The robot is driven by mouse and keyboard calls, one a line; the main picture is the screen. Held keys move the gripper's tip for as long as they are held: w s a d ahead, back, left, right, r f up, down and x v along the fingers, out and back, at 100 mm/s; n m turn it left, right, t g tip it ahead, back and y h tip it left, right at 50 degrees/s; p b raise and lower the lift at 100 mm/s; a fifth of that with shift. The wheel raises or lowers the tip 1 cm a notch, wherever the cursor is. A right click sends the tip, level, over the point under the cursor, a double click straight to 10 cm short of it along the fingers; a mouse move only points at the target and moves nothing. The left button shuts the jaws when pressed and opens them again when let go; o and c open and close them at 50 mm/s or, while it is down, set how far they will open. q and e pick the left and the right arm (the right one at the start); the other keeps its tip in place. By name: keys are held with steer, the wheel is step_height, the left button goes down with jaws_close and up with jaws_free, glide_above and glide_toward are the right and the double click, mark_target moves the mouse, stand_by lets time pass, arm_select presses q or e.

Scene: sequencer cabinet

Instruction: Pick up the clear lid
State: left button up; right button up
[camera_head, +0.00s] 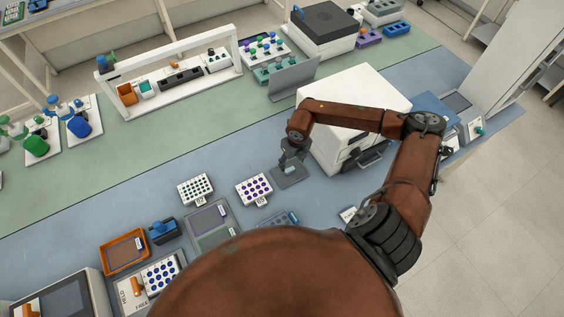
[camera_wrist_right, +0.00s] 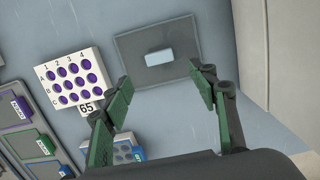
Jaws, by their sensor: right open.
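A small pale-blue clear lid (camera_wrist_right: 159,57) lies on a dark grey flat pad (camera_wrist_right: 130,45) in the right wrist view. The lid (camera_head: 291,169) and pad (camera_head: 288,183) also show in the head view, in front of the white machine, partly covered by my gripper. My right gripper (camera_wrist_right: 161,84) is open, its two green-padded fingers apart with nothing between them. In the wrist picture the lid appears just beyond the gap between the fingertips. In the head view the right gripper (camera_head: 291,156) hangs over the pad. My left gripper is not in view.
A white rack with purple caps (camera_wrist_right: 75,80), marked 65, stands left of the pad. The white machine (camera_head: 355,100) stands close behind and right of the pad. A grey tray (camera_head: 213,225) and an orange tray (camera_head: 123,253) lie at the lower left.

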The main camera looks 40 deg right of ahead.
mark_target(290, 169)
step_height(290, 169, down, 2)
steer(key=shift+w+f+p, duration=0.15)
steer(key=shift+f+p, duration=0.1)
steer(key=shift+p, duration=0.1)
steer(key=shift+w+f, duration=0.1)
steer(key=shift+f, duration=0.25)
steer(key=f+p, duration=0.1)
steer(key=w+f, duration=0.1)
steer(key=f, duration=0.1)
steer(key=shift+f+p, duration=0.25)
steer(key=shift+p, duration=0.1)
steer(key=shift+d+f, duration=0.1)
steer(key=shift+f, duration=0.3)
steer(key=c, duration=0.4)
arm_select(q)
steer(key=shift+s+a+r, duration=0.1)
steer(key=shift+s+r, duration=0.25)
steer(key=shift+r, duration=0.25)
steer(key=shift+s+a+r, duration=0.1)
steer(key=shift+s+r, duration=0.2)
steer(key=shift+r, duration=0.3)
arm_select(e)
steer(key=c, duration=0.7)
steer(key=shift+r, duration=0.1)
